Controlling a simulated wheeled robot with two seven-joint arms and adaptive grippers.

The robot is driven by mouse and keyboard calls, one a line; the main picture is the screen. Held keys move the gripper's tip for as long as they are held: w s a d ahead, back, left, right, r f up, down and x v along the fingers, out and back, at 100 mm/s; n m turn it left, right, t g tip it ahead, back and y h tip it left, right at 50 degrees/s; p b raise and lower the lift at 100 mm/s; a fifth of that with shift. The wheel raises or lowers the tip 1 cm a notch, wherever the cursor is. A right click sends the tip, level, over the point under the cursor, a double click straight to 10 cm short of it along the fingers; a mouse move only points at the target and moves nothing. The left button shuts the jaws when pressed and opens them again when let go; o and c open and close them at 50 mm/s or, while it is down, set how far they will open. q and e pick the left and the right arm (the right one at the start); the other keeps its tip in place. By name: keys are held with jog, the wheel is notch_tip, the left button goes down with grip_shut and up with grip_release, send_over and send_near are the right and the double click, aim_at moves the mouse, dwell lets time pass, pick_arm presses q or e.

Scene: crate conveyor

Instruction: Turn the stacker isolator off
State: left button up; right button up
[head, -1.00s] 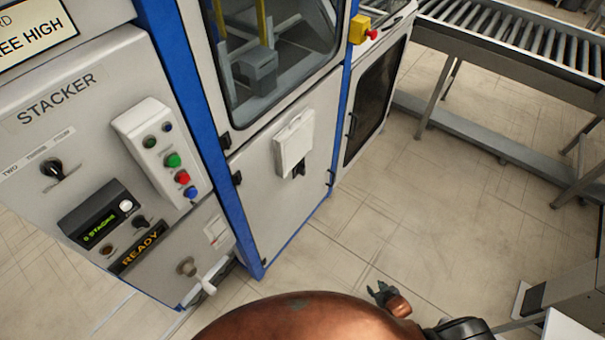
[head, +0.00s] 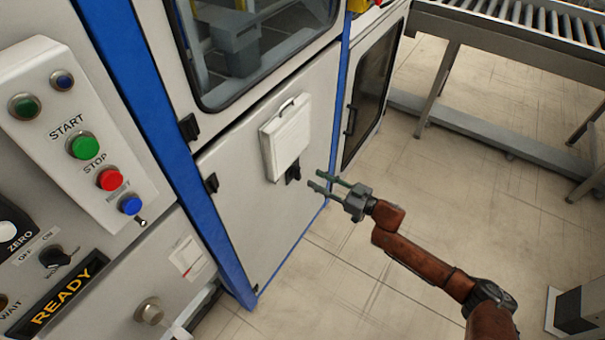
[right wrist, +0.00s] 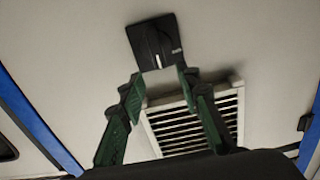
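A black rotary switch (head: 293,174) sits on the grey cabinet door, just under a white louvred box. The right wrist view shows it as a black square plate (right wrist: 155,42) with a knob whose pale line runs roughly up and down in that picture. Its lettering is too small to read. My right gripper (head: 313,179) is open and empty, close to the switch on its right in the head view. In the right wrist view its green fingers (right wrist: 160,77) are apart, with the switch just beyond the tips. My left gripper is not in view.
The white box (head: 286,137) shows slats in the right wrist view (right wrist: 196,122). A roller conveyor (head: 530,30) stands at the back right. The floor between is clear.

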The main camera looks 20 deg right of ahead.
aim_at(300, 171)
jog(key=b+x, duration=0.1)
jog(key=x, duration=0.4)
jog(key=shift+d+f+b, duration=0.1)
jog(key=shift+f+b, duration=0.1)
jog(key=shift+b, duration=0.1)
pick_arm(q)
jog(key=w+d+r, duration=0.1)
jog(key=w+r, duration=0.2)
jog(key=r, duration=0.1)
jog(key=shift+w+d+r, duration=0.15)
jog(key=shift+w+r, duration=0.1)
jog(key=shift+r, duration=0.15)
pick_arm(e)
jog(key=shift+x, duration=0.8)
jog(key=shift+r, duration=0.15)
jog(key=shift+c, duration=0.4)
grip_shut()
